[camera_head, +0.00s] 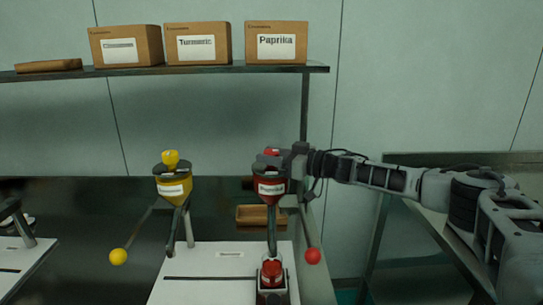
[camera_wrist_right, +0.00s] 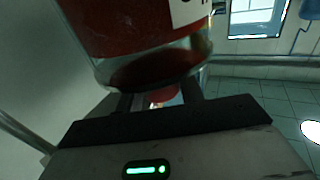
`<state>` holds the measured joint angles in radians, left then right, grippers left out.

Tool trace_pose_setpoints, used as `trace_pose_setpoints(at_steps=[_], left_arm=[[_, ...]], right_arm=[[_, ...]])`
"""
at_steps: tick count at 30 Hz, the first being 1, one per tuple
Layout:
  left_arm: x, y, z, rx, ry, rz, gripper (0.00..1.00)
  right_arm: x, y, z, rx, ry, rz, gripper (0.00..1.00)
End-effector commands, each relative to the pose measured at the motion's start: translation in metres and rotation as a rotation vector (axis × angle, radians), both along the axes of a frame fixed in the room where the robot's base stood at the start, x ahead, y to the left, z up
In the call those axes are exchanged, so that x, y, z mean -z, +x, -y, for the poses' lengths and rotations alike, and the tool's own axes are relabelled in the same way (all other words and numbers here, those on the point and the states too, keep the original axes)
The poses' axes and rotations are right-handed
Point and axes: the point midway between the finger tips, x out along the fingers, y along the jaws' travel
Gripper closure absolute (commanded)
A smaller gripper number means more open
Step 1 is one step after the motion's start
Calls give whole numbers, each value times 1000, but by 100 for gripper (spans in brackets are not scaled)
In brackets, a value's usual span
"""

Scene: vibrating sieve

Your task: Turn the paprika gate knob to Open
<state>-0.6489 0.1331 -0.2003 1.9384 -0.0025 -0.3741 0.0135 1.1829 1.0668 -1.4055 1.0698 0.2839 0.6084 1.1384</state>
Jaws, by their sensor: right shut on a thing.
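The paprika hopper (camera_head: 271,190) is a dark red funnel with a white label, above a white-topped table. A red knob (camera_head: 271,152) shows at its top, partly hidden by my right gripper (camera_head: 277,158). In the right wrist view, a large red body with a clear rim (camera_wrist_right: 150,65) and part of a white label fills the upper middle. My right gripper also shows there (camera_wrist_right: 162,98), its fingers either side of a small red part. It is shut on that part, which looks like the knob. Its turn position cannot be read.
A yellow turmeric hopper (camera_head: 173,188) stands to the left. A red ball on a rod (camera_head: 313,256) and a yellow ball (camera_head: 118,257) hang lower. A red-filled container (camera_head: 271,270) is below the paprika hopper. Labelled boxes (camera_head: 276,42) sit on the shelf (camera_head: 220,69).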

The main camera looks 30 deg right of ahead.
Motion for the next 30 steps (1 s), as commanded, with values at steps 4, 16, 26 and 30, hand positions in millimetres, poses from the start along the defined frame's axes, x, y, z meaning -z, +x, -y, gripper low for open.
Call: trace_pose_setpoints(at_steps=[4,16,26,30], left_arm=[[0,0,0,0,0,1,0],[-1,1,-1,-2,1,3,0],[-1,1,-2,-4,1,3,0],[-1,1,-2,-4,1,3,0]], right_arm=[[-1,1,2,-42,-2,2,85],[-1,1,1,-79,-1,2,85],[0,1,0,-80,-1,2,42],[0,0,0,-81,0,1,42]])
